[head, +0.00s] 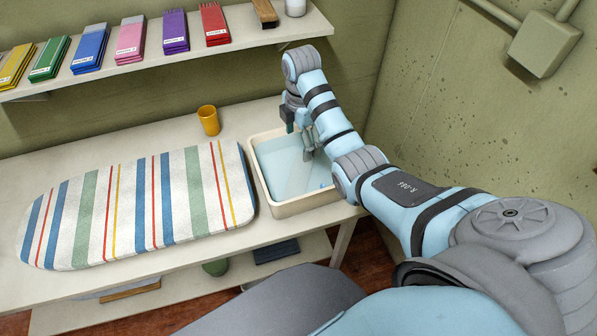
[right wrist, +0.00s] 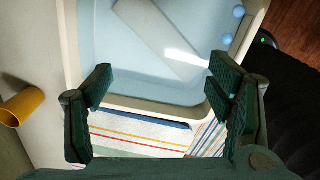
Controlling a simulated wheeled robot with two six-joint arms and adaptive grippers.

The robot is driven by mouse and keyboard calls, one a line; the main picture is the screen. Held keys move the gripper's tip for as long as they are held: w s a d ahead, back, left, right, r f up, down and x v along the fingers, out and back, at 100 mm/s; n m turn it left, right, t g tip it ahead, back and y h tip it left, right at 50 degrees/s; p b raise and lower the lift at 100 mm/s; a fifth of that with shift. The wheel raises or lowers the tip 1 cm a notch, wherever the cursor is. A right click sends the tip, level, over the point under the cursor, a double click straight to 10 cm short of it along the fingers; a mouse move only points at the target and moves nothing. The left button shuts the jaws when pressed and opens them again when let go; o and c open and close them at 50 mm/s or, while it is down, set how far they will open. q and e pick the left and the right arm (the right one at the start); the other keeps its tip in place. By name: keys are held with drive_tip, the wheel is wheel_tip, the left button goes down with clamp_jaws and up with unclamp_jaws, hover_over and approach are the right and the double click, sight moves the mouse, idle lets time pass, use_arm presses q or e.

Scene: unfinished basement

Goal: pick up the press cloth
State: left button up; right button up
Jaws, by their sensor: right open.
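A pale grey flat rectangular piece (right wrist: 150,28) lies in the light blue interior of a cream basin (head: 287,208). It looks like the press cloth, but I cannot tell for sure. In the head view it is faint and partly hidden by my right arm. The basin's rim also shows in the right wrist view (right wrist: 150,110). My right gripper (right wrist: 162,85) is open and empty, its dark green fingers apart near the basin's rim. In the head view the right gripper (head: 303,135) hangs over the far part of the basin. My left gripper is not in view.
Left of the basin lies a striped ironing board (head: 135,205). A yellow cup (head: 208,120) stands behind, on the table (head: 100,165). A shelf (head: 120,70) with coloured packs runs above. A wall closes the right.

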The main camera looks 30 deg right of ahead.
drive_tip(key=n, duration=0.5)
drive_tip(key=n+b, duration=0.3)
drive_tip(key=n, duration=0.1)
hover_over(299, 176)
drive_tip(key=s, duration=0.1)
wheel_tip(299, 176, down, 4)
drive_tip(key=f, duration=0.3)
drive_tip(key=f+b, duration=0.1)
drive_tip(key=f, duration=0.3)
drive_tip(key=f+b, duration=0.1)
drive_tip(key=f, duration=0.2)
drive_tip(key=shift+w+a+f, duration=0.1)
drive_tip(key=shift+w+f, duration=0.3)
drive_tip(key=c, duration=1.2)
drive_tip(key=shift+r, duration=0.1)
